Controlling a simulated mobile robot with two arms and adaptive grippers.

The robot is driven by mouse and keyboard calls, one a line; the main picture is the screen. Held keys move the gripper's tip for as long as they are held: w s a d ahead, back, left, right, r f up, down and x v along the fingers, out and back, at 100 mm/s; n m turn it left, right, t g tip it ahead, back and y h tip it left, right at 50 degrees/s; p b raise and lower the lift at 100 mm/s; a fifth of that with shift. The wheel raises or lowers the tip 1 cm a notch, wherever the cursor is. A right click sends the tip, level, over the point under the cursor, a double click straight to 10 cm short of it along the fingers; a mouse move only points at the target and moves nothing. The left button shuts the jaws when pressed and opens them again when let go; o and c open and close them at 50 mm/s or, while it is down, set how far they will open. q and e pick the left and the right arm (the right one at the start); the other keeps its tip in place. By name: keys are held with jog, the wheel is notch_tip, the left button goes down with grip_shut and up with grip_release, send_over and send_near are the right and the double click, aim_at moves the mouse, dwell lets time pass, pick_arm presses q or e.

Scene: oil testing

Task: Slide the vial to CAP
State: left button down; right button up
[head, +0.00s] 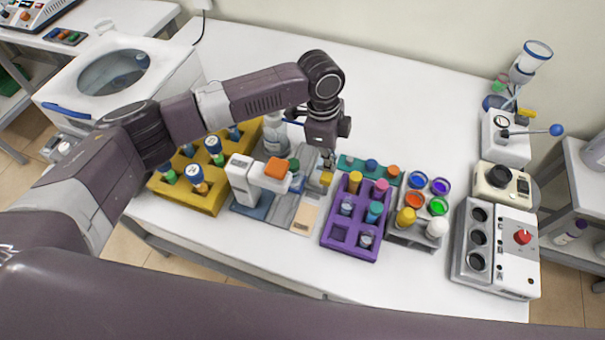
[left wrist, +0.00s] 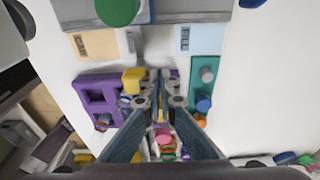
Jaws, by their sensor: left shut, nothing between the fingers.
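The grey slide station (head: 286,208) stands left of the purple rack, with an orange-tan label plate (head: 303,219) at its near end. A green cap (head: 293,165), perhaps the vial's, shows beside the station's orange-topped head; the green round top also shows at the upper edge of the left wrist view (left wrist: 117,10). The vial's body is hidden. That view also shows the tan plate (left wrist: 95,44) and a pale blue plate (left wrist: 200,39), their lettering too small to read surely. My left gripper (head: 327,163) is shut and empty, right of the station, above the racks. My right gripper is out of view.
A purple rack (head: 338,244) with capped vials and a teal rack (head: 349,160) lie close beside my left gripper. A yellow rack (head: 207,202) stands left of the station. Colour pots, a hand press and control boxes stand right. The back of the table is clear.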

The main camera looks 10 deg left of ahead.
pick_arm(q)
jog(key=shift+s+a+r+p, duration=0.1)
jog(key=shift+s+a+p, duration=0.1)
jog(key=shift+s+p, duration=0.65)
jog(key=shift+s+a+r+p, duration=0.1)
jog(key=shift+s+a+p, duration=0.05)
jog(key=shift+s+p, duration=0.65)
jog(key=shift+s+a+f+p, duration=0.1)
jog(key=shift+s+p, duration=0.25)
jog(key=shift+s, duration=0.2)
jog(key=shift+s+a+f+p, duration=0.1)
jog(key=shift+s+p, duration=0.25)
jog(key=shift+s, duration=0.2)
notch_tip(320, 180, up, 8)
jog(key=p, duration=0.5)
send_over(326, 177)
jog(key=s, duration=0.3)
jog(key=shift+s+a+f, duration=0.2)
jog(key=shift+a, duration=0.2)
